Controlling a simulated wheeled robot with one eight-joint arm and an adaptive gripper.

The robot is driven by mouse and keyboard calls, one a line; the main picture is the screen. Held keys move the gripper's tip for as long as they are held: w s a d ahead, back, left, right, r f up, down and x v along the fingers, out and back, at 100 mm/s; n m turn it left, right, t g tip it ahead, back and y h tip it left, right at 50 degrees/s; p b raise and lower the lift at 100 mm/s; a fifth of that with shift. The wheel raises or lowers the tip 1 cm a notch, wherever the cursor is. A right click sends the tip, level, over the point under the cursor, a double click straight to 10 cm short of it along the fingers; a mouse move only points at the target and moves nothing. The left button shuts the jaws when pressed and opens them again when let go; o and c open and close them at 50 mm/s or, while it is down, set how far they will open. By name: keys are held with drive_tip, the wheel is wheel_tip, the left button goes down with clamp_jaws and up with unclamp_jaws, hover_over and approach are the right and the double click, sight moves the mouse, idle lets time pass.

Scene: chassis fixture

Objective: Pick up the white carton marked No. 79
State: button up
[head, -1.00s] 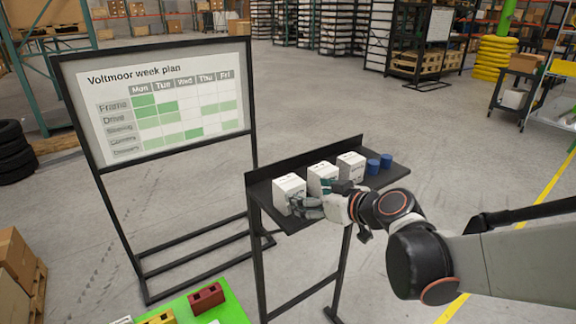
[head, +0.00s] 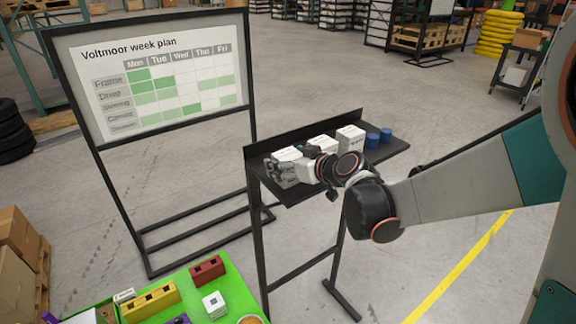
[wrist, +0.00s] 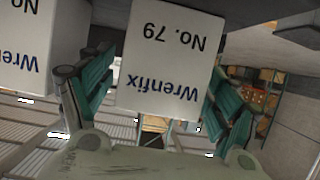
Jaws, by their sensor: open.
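The white carton marked No. 79 (wrist: 168,55) fills the upper middle of the wrist view, its "Wrenfix" print upside down. My gripper (wrist: 160,85) is open, with one teal-padded finger on each side of that carton. Whether the pads touch it I cannot tell. In the head view the leftmost white carton (head: 287,153) on the black stand appears to be this one; my gripper (head: 284,172) is at its front and hides much of it. Its marking cannot be read there.
A second Wrenfix carton (wrist: 25,45) is close beside, at left in the wrist view. A middle carton (head: 321,142), a right carton (head: 350,137) and blue cylinders (head: 379,137) share the black stand (head: 385,152). A planning board (head: 160,85) stands left; a green table (head: 238,297) is in front.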

drive_tip(key=c, duration=1.4)
drive_tip(key=shift+r, duration=0.1)
